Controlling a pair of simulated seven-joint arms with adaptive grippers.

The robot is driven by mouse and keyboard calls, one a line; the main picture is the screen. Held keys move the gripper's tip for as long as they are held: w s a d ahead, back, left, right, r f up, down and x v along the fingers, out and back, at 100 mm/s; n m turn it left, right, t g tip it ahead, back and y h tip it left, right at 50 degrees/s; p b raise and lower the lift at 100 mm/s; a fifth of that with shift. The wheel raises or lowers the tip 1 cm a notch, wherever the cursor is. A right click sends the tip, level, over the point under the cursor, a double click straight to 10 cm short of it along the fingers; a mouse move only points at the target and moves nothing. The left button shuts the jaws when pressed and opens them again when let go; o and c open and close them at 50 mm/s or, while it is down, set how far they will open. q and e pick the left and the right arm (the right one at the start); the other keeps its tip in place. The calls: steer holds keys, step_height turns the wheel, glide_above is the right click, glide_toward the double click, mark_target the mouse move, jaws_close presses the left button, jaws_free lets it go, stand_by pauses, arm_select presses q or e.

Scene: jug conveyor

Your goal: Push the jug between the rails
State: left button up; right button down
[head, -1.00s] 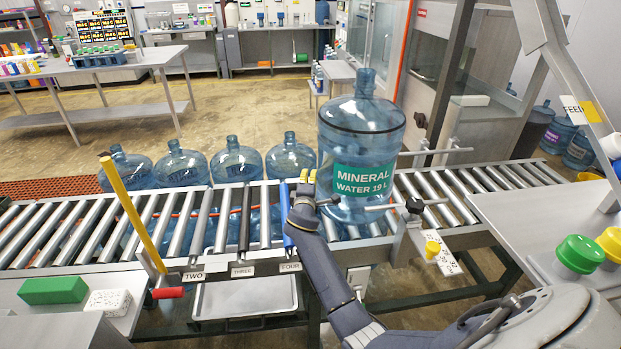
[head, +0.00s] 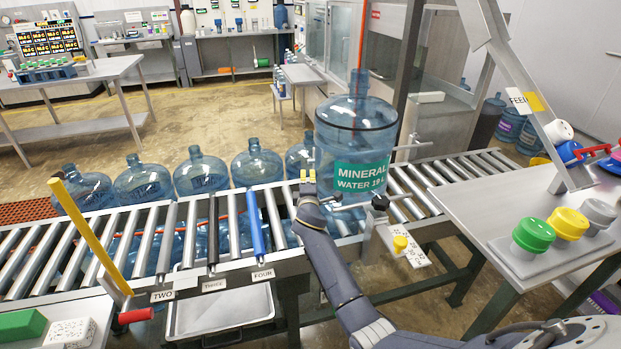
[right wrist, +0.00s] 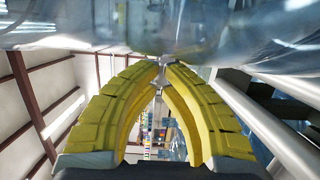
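The large clear blue jug (head: 352,150), with a green "MINERAL WATER 19 L" label, stands upright on the roller conveyor. A thin metal guide rail (head: 350,206) with a black knob runs along its near side. Another rail (head: 420,146) shows at the far side, partly hidden behind the jug. The jug's base overlaps the rails' span in the picture. My left gripper is out of view.
Several blue jugs (head: 201,172) stand behind the conveyor (head: 190,235). A yellow bar (head: 90,235) rises at left. A table with green, yellow and grey buttons (head: 568,225) is at right. The rollers right of the jug are clear.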

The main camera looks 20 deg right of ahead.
steer(key=s+a, duration=0.8)
steer(key=s+d+f+m+g, duration=0.1)
steer(key=s+f, duration=0.1)
steer(key=s, duration=0.2)
steer(key=s+d+f+g, duration=0.1)
steer(key=s+f, duration=0.2)
steer(key=s+d+f+m, duration=0.1)
steer(key=s+f, duration=0.1)
steer(key=s, duration=0.2)
steer(key=shift+s+d+f+m+g, duration=0.3)
steer(key=shift+f+g, duration=0.05)
steer(key=shift+g, duration=0.05)
steer(key=s+f+m+g+y, duration=0.1)
steer(key=s+f+m+g, duration=0.2)
steer(key=s, duration=1.3)
steer(key=s+f+g+y, duration=0.1)
steer(key=s+f+g, duration=0.3)
steer(key=s, duration=1.2)
steer(key=s+a+f+m+g+y, duration=0.1)
steer(key=s+a+f+y, duration=0.15)
steer(key=f, duration=1.45)
steer(key=s+a+f+g+y, duration=0.1)
steer(key=a+f+g, duration=0.15)
steer(key=f, duration=1.45)
steer(key=s+f+m+g+y, duration=0.1)
steer(key=s+f+m+g, duration=0.1)
steer(key=s+f, duration=1.6)
steer(key=s+m, duration=0.1)
steer(key=s, duration=0.2)
steer(key=shift+f, duration=0.4)
